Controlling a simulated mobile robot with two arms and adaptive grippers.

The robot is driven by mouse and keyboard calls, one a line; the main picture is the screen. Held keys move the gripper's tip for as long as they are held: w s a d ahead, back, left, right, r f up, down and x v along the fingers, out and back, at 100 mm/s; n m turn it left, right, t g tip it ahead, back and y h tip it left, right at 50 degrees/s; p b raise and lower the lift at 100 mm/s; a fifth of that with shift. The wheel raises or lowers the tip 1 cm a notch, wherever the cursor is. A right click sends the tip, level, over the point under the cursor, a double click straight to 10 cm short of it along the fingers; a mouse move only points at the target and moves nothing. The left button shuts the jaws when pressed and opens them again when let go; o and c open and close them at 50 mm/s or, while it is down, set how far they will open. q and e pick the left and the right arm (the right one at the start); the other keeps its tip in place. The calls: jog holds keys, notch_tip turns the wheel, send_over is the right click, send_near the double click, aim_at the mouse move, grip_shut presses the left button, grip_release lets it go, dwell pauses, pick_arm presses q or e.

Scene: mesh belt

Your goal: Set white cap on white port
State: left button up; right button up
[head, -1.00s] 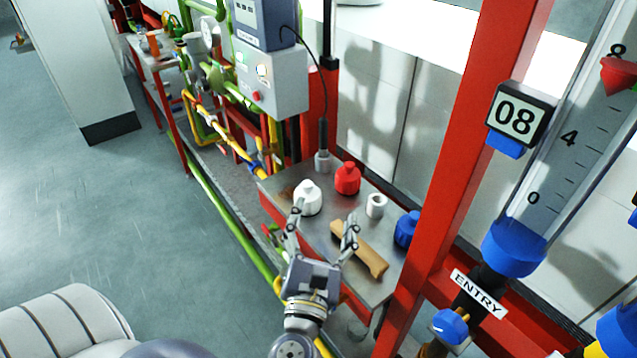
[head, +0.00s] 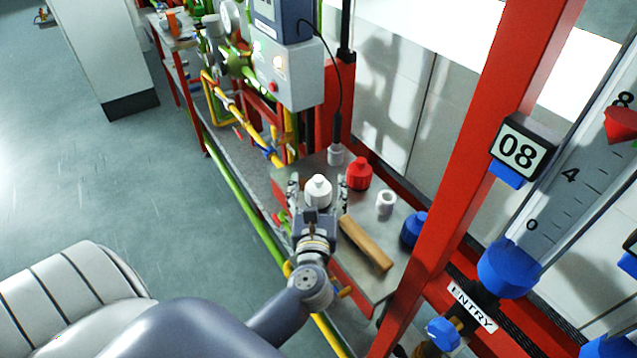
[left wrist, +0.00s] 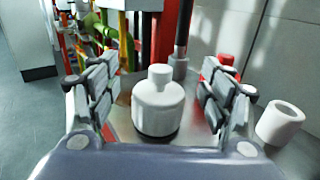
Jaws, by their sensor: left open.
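A white piece with a broad round body and a narrower knob, which looks like the white cap (head: 318,191), stands upright on a small metal shelf (head: 345,270). My left gripper (head: 318,184) is open, with one finger on each side of the white cap. In the left wrist view the cap (left wrist: 158,108) stands between the open fingers (left wrist: 160,82), with a gap on both sides. A short hollow white cylinder (head: 386,203) stands to its right; I cannot tell whether it is the white port. My right gripper is not in view.
A red knobbed piece (head: 359,174) stands just behind and right of the cap. A wooden-coloured bar (head: 366,243) and a blue piece (head: 414,230) are on the shelf at right. A grey probe (head: 336,153) stands at the back.

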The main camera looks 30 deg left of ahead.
pick_arm(q)
jog(key=shift+x, duration=1.25)
jog(key=shift+s, duration=0.1)
jog(key=c, duration=1.3)
